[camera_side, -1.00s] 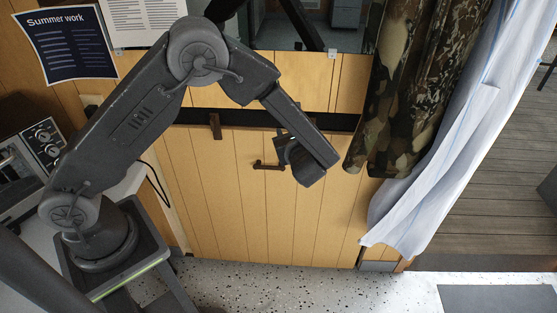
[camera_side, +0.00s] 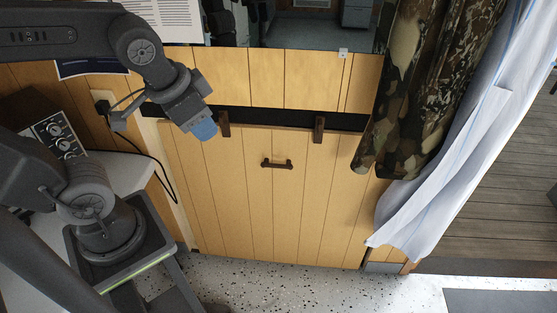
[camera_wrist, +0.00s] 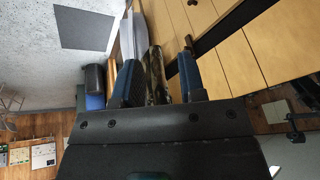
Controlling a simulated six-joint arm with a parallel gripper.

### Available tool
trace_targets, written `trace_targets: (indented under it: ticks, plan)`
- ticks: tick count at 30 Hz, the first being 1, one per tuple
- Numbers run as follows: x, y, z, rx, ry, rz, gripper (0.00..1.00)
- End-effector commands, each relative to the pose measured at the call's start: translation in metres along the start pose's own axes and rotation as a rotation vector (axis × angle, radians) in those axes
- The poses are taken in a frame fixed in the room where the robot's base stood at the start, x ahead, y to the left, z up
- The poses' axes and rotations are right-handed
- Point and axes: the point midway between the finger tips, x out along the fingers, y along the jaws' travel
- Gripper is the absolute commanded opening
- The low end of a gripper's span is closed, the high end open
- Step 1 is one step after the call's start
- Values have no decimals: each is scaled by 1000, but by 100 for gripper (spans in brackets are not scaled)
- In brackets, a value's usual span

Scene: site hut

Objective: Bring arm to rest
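My gripper (camera_side: 203,128) is at the upper left in the side view, just left of a dark wooden bracket (camera_side: 224,124) on the wall. It points down and to the right, and its fingertips look blue. In the wrist view my gripper (camera_wrist: 158,80) shows two blue-and-black fingers standing clearly apart with nothing held between them. My arm is raised and bent, with its upper links partly cut off by the left edge of the side view.
A wood-plank panel (camera_side: 235,200) carries a small dark handle (camera_side: 277,163) and stands closed below a dark ledge. Camouflage cloth (camera_side: 425,90) and a white curtain (camera_side: 460,155) hang right. A knobbed device (camera_side: 58,135) sits left. The speckled floor (camera_side: 290,285) is mostly clear.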

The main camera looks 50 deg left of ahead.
Motion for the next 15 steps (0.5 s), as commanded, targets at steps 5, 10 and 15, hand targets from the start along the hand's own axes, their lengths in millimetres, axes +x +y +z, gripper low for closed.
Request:
trace_targets:
  ticks: [5,10,15]
  plan:
    - [-13,9,6,-121,83,69,37]
    - [-14,10,7,-135,92,79,37]
    - [-14,10,7,-135,92,79,37]
